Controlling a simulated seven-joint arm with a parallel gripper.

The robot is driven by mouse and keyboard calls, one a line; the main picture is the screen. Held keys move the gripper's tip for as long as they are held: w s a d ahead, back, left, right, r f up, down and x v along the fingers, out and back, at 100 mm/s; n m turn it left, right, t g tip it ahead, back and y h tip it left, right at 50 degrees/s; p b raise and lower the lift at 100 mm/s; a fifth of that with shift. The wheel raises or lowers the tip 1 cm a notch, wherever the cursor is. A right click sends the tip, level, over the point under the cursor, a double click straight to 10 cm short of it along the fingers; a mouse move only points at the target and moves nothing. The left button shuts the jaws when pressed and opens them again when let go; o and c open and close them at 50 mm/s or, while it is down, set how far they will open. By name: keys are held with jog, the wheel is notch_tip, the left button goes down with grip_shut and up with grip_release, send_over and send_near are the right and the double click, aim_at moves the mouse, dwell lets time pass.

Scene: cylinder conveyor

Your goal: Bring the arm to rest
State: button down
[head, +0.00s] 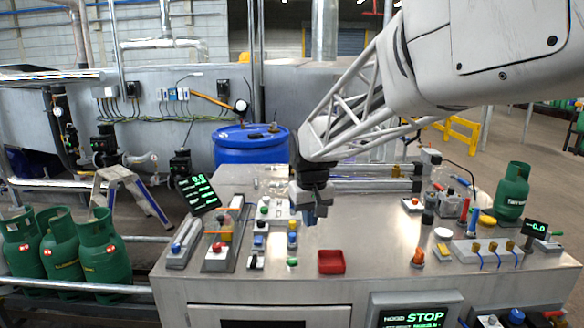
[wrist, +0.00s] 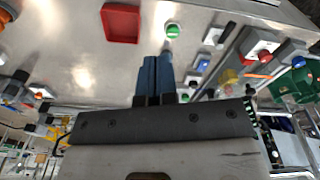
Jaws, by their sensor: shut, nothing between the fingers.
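My gripper (head: 312,214) hangs from my arm above the middle of the steel worktop (head: 375,245), pointing down. In the wrist view its two blue fingers (wrist: 156,75) are pressed together with nothing between them. It is apart from the worktop and touches nothing that I can see. A red square tray (head: 331,262) lies on the worktop near the front edge, just right of and nearer than the gripper. The tray also shows in the wrist view (wrist: 121,23) and looks empty.
Control boxes with buttons and levers (head: 218,245) stand left of the gripper. A blue drum (head: 240,148) is behind the worktop. Green cylinders (head: 100,255) stand at the far left. The worktop's middle right is clear.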

jog(key=s+d+f+m, duration=0.1)
jog(key=s+d, duration=0.3)
jog(key=s, duration=0.7)
jog(key=s+d+f+m+t, duration=0.1)
jog(key=s+d, duration=0.4)
jog(key=s, duration=0.6)
jog(key=s+d+f+m, duration=0.1)
jog(key=s+d, duration=0.4)
jog(key=s, duration=0.6)
jog(key=shift+m+t, duration=0.3)
jog(key=shift+m, duration=0.1)
jog(key=shift+d, duration=0.1)
